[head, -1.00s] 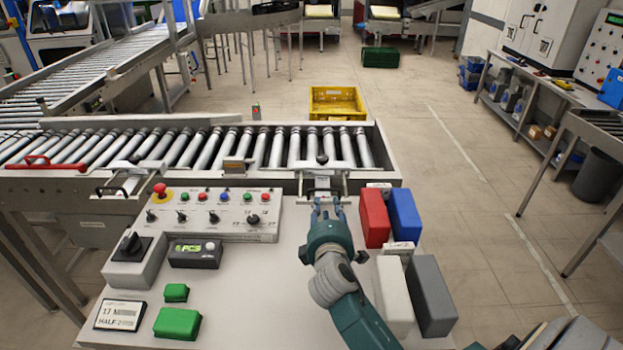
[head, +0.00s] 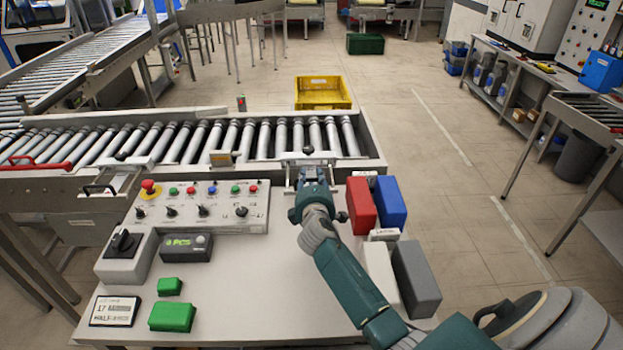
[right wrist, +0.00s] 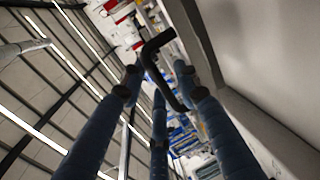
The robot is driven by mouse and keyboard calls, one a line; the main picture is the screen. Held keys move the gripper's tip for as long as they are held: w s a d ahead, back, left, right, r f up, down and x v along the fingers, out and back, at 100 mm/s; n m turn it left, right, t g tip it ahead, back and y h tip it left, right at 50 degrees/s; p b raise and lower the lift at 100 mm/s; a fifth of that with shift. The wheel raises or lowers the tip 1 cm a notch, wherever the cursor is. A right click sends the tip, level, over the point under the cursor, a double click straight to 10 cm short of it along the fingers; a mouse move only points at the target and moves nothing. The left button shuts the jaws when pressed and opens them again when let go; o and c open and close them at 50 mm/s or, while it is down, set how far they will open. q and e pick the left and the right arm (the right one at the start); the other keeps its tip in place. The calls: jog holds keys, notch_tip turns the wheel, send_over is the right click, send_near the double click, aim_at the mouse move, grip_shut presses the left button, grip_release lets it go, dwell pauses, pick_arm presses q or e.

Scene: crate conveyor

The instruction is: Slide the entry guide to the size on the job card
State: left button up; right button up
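The entry guide (head: 300,162) is a pale metal bracket with a dark knob at the near right end of the roller conveyor. My right gripper (head: 312,176) is at its near side, and the arm hides part of it. In the right wrist view a black bent handle (right wrist: 157,48) runs between the blue-grey fingers of my right gripper (right wrist: 158,82). The fingers stand apart; I cannot tell whether any touches the handle. The job card (head: 115,311) lies at the panel's front left, with large text like "17 M" and "HALF", partly unclear. My left gripper is not in view.
The control panel (head: 204,205) has a red stop button and several knobs. Red (head: 361,205), blue (head: 391,202), white (head: 379,276) and grey (head: 416,277) blocks stand right of my arm. Green blocks (head: 172,316) lie front left. A yellow crate (head: 322,93) is behind the conveyor.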

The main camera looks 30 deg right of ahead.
grip_shut()
jog(key=b+x, duration=0.1)
jog(key=x, duration=0.1)
jog(key=b+x, duration=0.1)
jog(key=x, duration=0.1)
jog(key=r+b+x, duration=0.1)
jog(key=b+x, duration=0.1)
jog(key=x, duration=0.1)
jog(key=shift+w+d, duration=0.1)
jog(key=shift+w, duration=0.05)
jog(key=w+d, duration=0.1)
jog(key=w, duration=0.1)
jog(key=shift+w+d+r, duration=0.2)
jog(key=shift+w+d, duration=0.15)
jog(key=shift+r, duration=0.1)
jog(key=shift+c, duration=0.5)
grip_release()
jog(key=shift+o, duration=0.5)
jog(key=shift+w, duration=0.1)
jog(key=shift+a, duration=0.1)
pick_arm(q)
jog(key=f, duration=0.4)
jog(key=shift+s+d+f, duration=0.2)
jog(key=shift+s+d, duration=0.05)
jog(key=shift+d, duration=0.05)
pick_arm(e)
jog(key=v, duration=1.2)
